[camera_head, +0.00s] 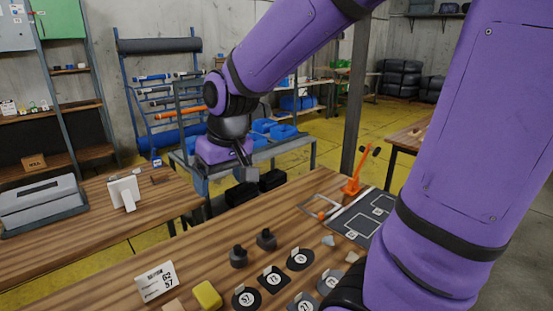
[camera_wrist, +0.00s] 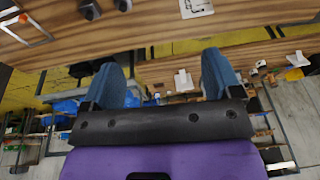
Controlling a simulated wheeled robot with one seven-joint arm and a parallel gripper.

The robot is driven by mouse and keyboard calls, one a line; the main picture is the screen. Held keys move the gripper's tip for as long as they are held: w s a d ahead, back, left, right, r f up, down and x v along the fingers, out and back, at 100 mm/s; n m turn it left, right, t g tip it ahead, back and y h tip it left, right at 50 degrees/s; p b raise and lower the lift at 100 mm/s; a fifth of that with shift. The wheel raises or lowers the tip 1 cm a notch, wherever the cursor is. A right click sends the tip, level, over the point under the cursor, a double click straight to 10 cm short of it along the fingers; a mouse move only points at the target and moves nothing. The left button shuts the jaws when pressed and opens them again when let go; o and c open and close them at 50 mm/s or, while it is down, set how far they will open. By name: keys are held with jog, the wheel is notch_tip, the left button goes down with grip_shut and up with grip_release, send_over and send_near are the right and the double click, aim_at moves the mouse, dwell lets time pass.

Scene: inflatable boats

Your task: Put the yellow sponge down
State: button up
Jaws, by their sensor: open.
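The yellow sponge (camera_head: 207,294) lies on the wooden table (camera_head: 110,297) at its near edge in the head view. It sits between a white number card and a round black disc marked 57. My gripper (camera_head: 228,178) is up and beyond the sponge, near the table's far side, and is clear of it. In the wrist view my gripper (camera_wrist: 162,82) shows two blue fingers spread wide apart with nothing between them. I cannot make out the sponge in the wrist view.
Two black knobbed pieces (camera_head: 238,257) (camera_head: 266,239) stand behind. An orange clamp-like tool (camera_head: 353,187) stands by a dark mat (camera_head: 347,222).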

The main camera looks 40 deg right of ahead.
jog(key=s+d+r+t, duration=0.1)
jog(key=s+r, duration=0.3)
jog(key=s, duration=0.2)
jog(key=s+d+r+t, duration=0.1)
jog(key=s+r, duration=0.3)
jog(key=s, duration=0.3)
jog(key=shift+s+d+h, duration=0.25)
jog(key=shift+s+h, duration=0.05)
jog(key=shift+h, duration=0.1)
jog(key=shift+o, duration=0.5)
jog(key=shift+w, duration=0.1)
